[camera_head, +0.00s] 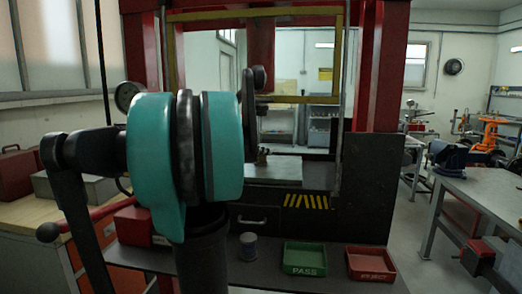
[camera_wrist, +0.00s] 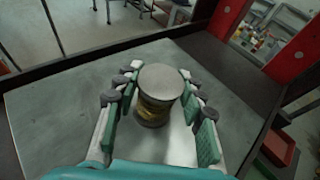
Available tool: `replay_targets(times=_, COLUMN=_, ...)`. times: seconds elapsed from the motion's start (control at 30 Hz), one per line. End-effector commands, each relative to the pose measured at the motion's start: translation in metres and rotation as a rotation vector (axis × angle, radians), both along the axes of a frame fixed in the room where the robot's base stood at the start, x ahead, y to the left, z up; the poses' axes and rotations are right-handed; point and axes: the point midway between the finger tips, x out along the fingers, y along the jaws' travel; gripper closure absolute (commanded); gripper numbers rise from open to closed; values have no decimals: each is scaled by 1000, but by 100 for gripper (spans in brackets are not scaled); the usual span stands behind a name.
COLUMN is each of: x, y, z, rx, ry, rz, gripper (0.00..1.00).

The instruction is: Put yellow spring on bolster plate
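The yellow spring (camera_wrist: 157,104) stands upright in the wrist view, a short yellowish coil with a grey round top and a dark base. It appears to be on the grey bolster plate (camera_wrist: 60,120), though I cannot tell for sure that its base touches. My gripper (camera_wrist: 158,88) has its fingers on both sides of the spring, with narrow gaps showing, so it looks open. In the head view the bolster plate (camera_head: 290,174) lies inside the press; my arm hides its left part and much of my gripper.
A red press frame (camera_head: 376,70) with a yellow guard (camera_head: 337,50) surrounds the plate. On the lower shelf are a grey cylinder (camera_head: 248,246), a green PASS tray (camera_head: 304,259) and a red reject tray (camera_head: 370,264). A workbench (camera_head: 485,195) stands right.

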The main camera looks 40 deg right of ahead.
Motion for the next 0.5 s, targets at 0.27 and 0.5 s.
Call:
replay_targets(times=0.27, x=0, y=0, z=1, rx=0, ry=0, rz=0, gripper=40)
replay_targets(times=0.5, x=0, y=0, z=4, rx=0, ry=0, rz=0, gripper=40)
